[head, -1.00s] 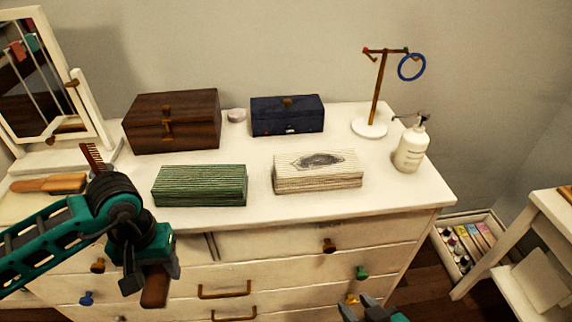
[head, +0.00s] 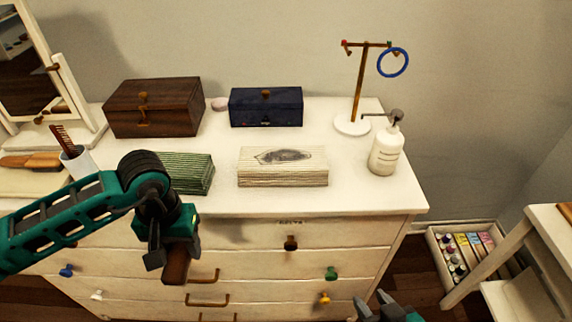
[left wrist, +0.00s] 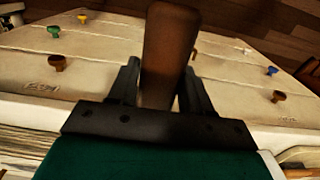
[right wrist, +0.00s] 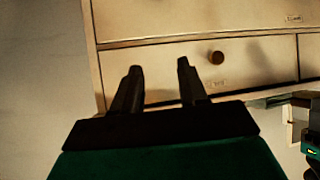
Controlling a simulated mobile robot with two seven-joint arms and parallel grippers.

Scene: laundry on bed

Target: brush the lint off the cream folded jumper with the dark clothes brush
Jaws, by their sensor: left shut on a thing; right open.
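The cream folded jumper (head: 284,171) lies on the dresser top, with a dark grey lint patch on its upper face. My left gripper (head: 172,250) is shut on the dark clothes brush (head: 176,268), in front of the dresser's front edge and left of the jumper. In the left wrist view the brush (left wrist: 170,45) shows as a plain brown piece between the fingers; its bristles cannot be made out. My right gripper (head: 383,303) is open and empty, low in front of the dresser; its parted fingers show in the right wrist view (right wrist: 158,82).
A green folded jumper (head: 194,172) lies left of the cream one, partly behind my left arm. Behind stand a brown box (head: 153,108) and a blue box (head: 266,107). A pump bottle (head: 386,152) and ring stand (head: 357,90) are at right. The top before the cream jumper is clear.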

